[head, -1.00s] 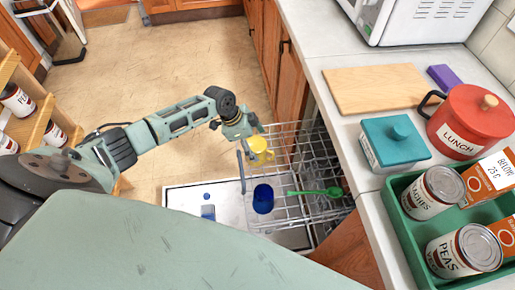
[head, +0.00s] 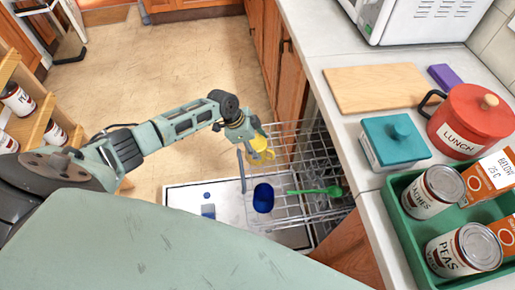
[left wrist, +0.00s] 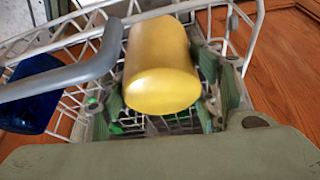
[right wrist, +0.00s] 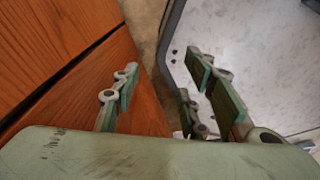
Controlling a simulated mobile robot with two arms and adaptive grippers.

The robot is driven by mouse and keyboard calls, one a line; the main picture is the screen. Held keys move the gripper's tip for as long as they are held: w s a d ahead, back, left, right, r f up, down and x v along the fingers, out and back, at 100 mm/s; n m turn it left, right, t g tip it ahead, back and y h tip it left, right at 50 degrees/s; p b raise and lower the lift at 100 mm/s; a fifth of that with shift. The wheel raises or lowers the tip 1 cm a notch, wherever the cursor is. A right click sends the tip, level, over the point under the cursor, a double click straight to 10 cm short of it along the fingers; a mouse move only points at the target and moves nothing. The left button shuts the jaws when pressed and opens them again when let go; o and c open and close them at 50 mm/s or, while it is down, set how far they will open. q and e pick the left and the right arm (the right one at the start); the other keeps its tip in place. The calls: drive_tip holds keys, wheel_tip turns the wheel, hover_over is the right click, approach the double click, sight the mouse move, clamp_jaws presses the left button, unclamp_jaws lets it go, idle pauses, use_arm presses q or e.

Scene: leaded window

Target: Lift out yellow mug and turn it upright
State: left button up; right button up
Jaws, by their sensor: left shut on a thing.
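The yellow mug (head: 261,146) is in my left gripper (head: 249,138), at the left edge of the wire dish rack (head: 310,160) in the head view. The mug looks tilted there. In the left wrist view the yellow mug (left wrist: 162,62) sits between the two green fingers of my left gripper (left wrist: 165,100), with rack wires behind it; its opening is not visible. My right gripper (right wrist: 160,92) shows only in the right wrist view, fingers apart and empty, with an orange wooden panel and a pale speckled surface behind it.
A blue mug (head: 263,198) and a green spoon (head: 315,191) are at the rack. A grey rod-like thing (left wrist: 75,75) crosses the left wrist view close to the yellow mug. The counter holds a cutting board (head: 375,88), teal box (head: 395,142), red pot (head: 472,120) and green tray (head: 415,232).

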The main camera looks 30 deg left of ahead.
use_arm(q)
drive_tip(key=shift+c, duration=0.6)
drive_tip(key=shift+w+r, duration=0.1)
drive_tip(key=shift+r, duration=0.4)
wheel_tip(320, 180, up, 3)
drive_tip(key=shift+f, duration=0.2)
drive_tip(key=s+d+r, duration=0.6)
drive_tip(key=d+r, duration=0.1)
drive_tip(key=d, duration=0.3)
drive_tip(key=shift+s+r, duration=0.2)
drive_tip(key=shift+r, duration=0.15)
